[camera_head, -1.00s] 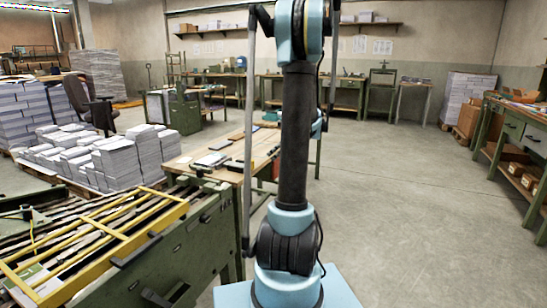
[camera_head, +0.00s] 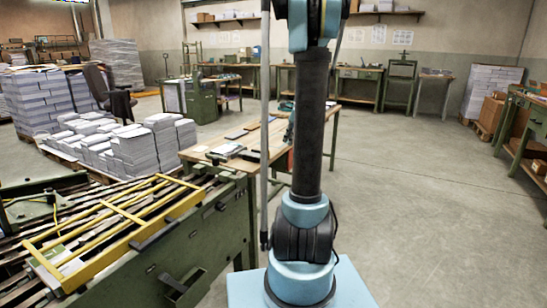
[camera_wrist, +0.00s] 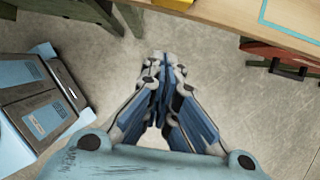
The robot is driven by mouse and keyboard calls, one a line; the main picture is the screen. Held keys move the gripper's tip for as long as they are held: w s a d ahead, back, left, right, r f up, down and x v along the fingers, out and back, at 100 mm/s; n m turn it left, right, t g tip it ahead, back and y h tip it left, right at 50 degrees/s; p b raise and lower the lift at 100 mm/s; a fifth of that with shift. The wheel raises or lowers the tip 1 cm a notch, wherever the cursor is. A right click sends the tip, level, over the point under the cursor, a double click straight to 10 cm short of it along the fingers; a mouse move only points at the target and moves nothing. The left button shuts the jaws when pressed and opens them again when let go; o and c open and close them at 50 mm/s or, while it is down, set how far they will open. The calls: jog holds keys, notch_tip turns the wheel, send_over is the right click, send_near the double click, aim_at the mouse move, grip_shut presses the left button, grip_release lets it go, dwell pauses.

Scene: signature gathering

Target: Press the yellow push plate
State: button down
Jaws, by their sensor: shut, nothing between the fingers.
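A yellow barred frame (camera_head: 125,243) lies on top of the green gathering machine (camera_head: 205,240) at the lower left of the head view. Its near side is a broad yellow plate, but I cannot tell whether this is the push plate. No separate yellow push plate can be made out. My gripper (camera_wrist: 160,85) shows in the wrist view, pointing down over the bare floor, shut and empty. It touches nothing. The head view does not show my gripper, only my arm rising in the middle.
A wooden table (camera_head: 247,165) with papers stands behind the machine; a tabletop edge (camera_wrist: 240,15) crosses the top of the wrist view. Paper stacks (camera_head: 163,142) sit on pallets at the left. A bench (camera_head: 525,130) stands at the right. The floor (camera_head: 430,210) between is clear.

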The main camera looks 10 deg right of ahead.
jog(key=shift+f, duration=0.1)
jog(key=w+a+f, duration=0.5)
jog(key=a+f, duration=0.1)
jog(key=f, duration=0.3)
dwell(0.5)
jog(key=shift+w, duration=0.1)
